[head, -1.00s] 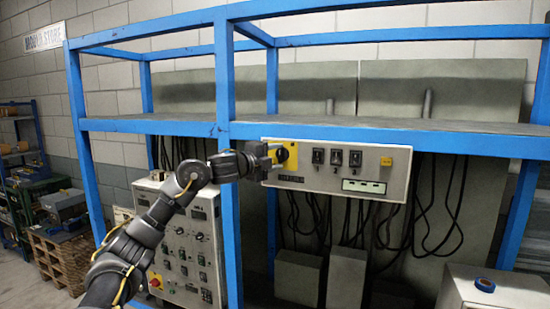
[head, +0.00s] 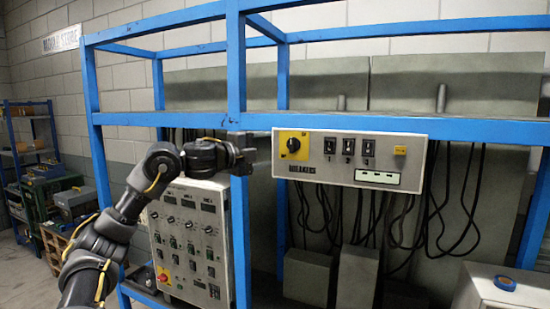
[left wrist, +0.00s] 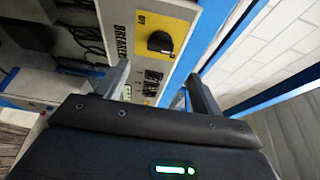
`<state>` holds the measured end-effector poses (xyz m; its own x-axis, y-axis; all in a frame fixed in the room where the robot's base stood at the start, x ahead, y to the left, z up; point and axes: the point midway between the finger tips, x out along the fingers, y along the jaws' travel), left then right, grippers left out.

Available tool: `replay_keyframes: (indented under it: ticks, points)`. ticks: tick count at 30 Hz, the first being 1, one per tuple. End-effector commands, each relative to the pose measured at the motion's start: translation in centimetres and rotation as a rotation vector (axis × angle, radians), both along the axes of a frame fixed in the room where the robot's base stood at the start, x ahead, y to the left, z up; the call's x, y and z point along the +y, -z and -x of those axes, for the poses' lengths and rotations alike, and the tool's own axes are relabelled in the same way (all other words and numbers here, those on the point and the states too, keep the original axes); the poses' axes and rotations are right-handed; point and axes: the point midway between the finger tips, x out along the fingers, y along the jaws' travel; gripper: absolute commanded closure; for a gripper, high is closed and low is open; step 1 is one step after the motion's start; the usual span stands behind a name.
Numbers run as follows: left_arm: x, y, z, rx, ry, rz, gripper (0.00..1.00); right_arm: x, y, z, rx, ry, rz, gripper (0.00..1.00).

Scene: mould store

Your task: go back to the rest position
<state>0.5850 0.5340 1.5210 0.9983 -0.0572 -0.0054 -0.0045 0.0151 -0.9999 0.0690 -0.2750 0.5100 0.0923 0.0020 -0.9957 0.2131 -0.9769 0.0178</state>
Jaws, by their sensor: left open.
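My left gripper (head: 248,154) is open and empty in the head view, in front of the blue rack's upright and just left of the breaker panel. In the left wrist view its two fingers (left wrist: 160,88) are apart with nothing between them. The breaker panel (head: 350,161) is a pale box on the rack. It has a yellow plate with a black rotary knob (head: 293,145) and several black switches. The knob also shows beyond the fingers in the left wrist view (left wrist: 160,42), apart from them. My right gripper is not in view.
The blue rack (head: 237,80) spans the scene, its upright close behind my left gripper. A grey control cabinet (head: 190,240) stands below my forearm. Black cables hang under the panel. Shelving stands far left.

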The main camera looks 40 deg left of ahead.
Motion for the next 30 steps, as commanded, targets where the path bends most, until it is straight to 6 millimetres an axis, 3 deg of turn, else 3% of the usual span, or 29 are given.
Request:
replay_keyframes:
  ticks: [6, 23, 26, 29, 30]
  points:
    - [0.1, 0.0, 1.5, 0.001, -0.001, 0.0, 0.33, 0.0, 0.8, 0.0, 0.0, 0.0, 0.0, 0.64]
    - [0.1, 0.0, 1.4, 0.002, 0.001, 0.002, 0.33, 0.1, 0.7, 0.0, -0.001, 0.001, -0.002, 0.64]
    - [0.0, 1.3, 0.5, 0.016, 0.009, 0.027, 0.33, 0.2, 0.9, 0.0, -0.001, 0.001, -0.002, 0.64]
    - [-0.2, 4.8, -2.0, 0.054, 0.026, 0.099, 0.33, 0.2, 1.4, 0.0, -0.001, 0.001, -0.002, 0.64]
    - [-0.3, 6.9, -3.3, 0.077, 0.032, 0.141, 0.33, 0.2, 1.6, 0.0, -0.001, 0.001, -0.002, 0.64]
